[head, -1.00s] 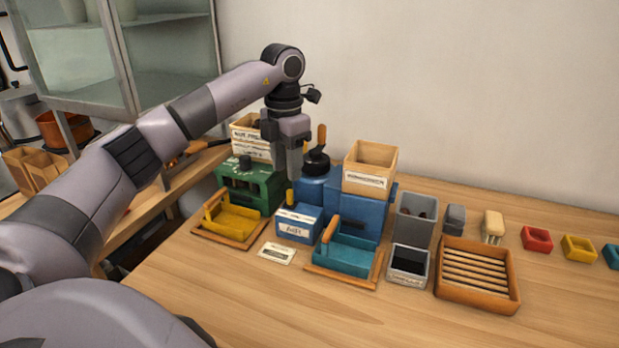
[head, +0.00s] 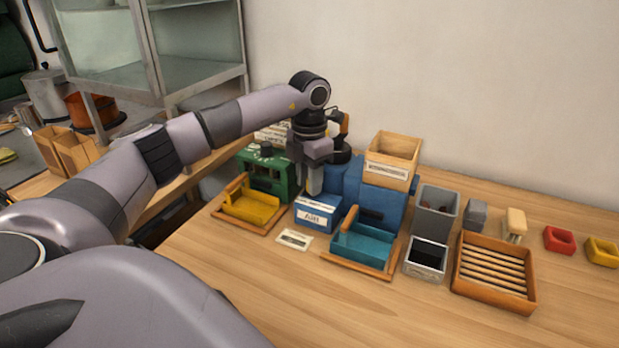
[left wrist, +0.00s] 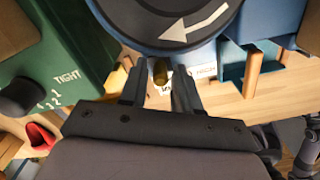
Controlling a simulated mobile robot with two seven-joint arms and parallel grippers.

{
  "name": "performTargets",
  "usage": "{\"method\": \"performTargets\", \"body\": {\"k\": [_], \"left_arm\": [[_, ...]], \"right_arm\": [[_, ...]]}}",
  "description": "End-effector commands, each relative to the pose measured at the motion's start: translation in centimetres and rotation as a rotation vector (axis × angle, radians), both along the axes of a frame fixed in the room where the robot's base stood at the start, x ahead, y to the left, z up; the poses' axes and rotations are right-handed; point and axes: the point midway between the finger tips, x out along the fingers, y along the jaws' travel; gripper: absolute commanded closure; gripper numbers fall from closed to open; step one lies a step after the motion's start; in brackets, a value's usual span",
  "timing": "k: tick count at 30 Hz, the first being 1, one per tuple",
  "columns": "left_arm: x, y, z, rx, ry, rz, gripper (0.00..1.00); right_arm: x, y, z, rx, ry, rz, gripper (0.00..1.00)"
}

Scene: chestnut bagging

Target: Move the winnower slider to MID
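The winnower appears to be the blue machine (head: 385,203), with a small blue box (head: 317,214) bearing a white label in front. My left gripper (head: 313,188) points down just above this box. In the left wrist view, a small brass-coloured knob (left wrist: 160,70), apparently the slider, stands between the fingers (left wrist: 159,90) of my left gripper. The fingers are open, with a gap visible on each side of the knob. A label beside it seems to read HIGH (left wrist: 206,72). The head view hides the knob behind the gripper. My right gripper is out of view.
A green machine (head: 279,179) with a yellow tray (head: 250,207) stands left of the box. A teal tray (head: 362,250) is to the right. A wooden hopper (head: 392,157) rises behind. A small card (head: 294,240) lies in front. The front of the table is clear.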

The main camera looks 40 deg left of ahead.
Motion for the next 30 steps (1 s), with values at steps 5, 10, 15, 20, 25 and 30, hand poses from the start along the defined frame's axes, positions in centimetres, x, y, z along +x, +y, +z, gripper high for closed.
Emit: {"method": "performTargets", "body": {"k": [5, 10, 15, 20, 25, 30], "left_arm": [[0.0, 0.0, 0.0, 0.000, 0.000, 0.000, 1.00], [0.2, -0.6, 0.2, -0.001, 0.000, -0.002, 1.00], [0.8, -2.4, 0.2, -0.001, -0.001, -0.001, 1.00], [0.8, -2.4, 0.1, -0.001, -0.002, 0.001, 1.00], [0.8, -2.4, 0.1, -0.001, -0.002, 0.002, 0.58], [0.8, -2.4, 0.1, -0.001, -0.001, 0.001, 0.58]], "right_arm": [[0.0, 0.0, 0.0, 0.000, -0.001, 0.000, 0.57], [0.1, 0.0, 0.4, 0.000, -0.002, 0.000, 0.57], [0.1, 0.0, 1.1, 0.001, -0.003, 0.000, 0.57], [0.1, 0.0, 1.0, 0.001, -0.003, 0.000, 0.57], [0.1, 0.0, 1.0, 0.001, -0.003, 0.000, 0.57], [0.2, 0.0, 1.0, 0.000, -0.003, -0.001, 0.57]]}}
